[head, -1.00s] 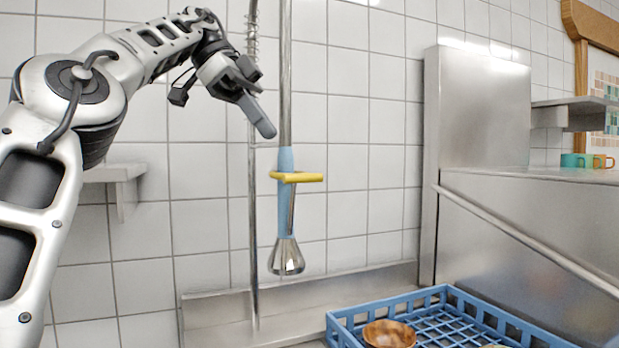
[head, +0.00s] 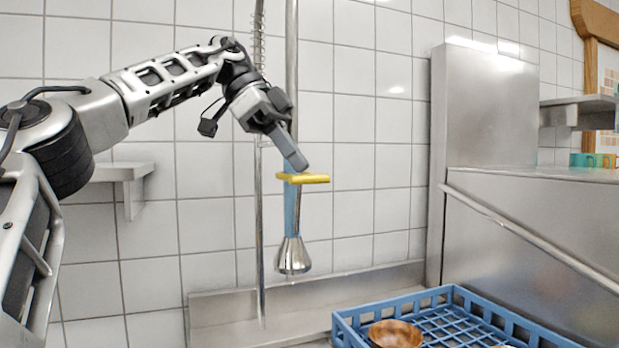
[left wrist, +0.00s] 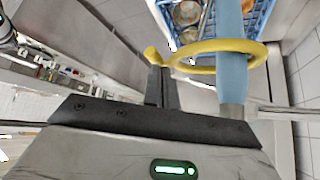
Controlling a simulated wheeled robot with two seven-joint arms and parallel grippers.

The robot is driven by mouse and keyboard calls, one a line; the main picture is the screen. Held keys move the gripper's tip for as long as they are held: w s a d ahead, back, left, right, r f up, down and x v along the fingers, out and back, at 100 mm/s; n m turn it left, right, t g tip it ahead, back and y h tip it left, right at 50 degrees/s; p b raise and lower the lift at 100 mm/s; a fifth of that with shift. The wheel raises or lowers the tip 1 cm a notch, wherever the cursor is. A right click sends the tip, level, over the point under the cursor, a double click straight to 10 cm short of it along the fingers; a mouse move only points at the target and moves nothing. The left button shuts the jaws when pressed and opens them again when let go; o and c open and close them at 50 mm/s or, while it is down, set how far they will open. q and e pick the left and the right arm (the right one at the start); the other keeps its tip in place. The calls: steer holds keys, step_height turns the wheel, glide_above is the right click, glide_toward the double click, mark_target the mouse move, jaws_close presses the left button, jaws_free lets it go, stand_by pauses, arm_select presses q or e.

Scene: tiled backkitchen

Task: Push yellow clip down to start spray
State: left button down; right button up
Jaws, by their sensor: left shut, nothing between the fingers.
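The yellow clip (head: 304,178) is around the blue handle (head: 291,212) of a hanging spray hose with a metal nozzle head (head: 292,256). My left gripper (head: 300,164) is shut and empty, its fingertips just above the clip and by the handle in the head view. In the left wrist view the yellow clip (left wrist: 215,52) is a ring around the blue handle (left wrist: 231,50). The shut fingers (left wrist: 158,80) are close to the clip's outer end there; I cannot tell if they touch it. My right gripper is not in view.
A blue dish rack (head: 347,325) with a wooden bowl (head: 395,333) stands below right of the sprayer. A steel dishwasher (head: 487,130) is at the right. A small wall shelf (head: 124,172) is at the left. Mugs (head: 592,160) stand far right.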

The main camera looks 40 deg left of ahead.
mark_target(294, 179)
arm_select(q)
steer(key=shift+d+f, duration=0.2)
steer(key=shift+f, duration=0.1)
step_height(294, 179, down, 3)
steer(key=shift+f+b, duration=0.2)
steer(key=shift+b, duration=1.05)
steer(key=shift+a+r+p, duration=0.1)
steer(key=shift+r+p, duration=0.05)
steer(key=shift+p, duration=0.15)
steer(key=shift+s+a+r+p, duration=0.25)
steer(key=shift+s+a+p, duration=0.15)
steer(key=shift+a, duration=0.25)
steer(key=shift+s+a+r+p, duration=0.2)
steer(key=shift+s+a+p, duration=0.05)
steer(key=shift+a+p, duration=0.3)
steer(key=shift+a, duration=0.1)
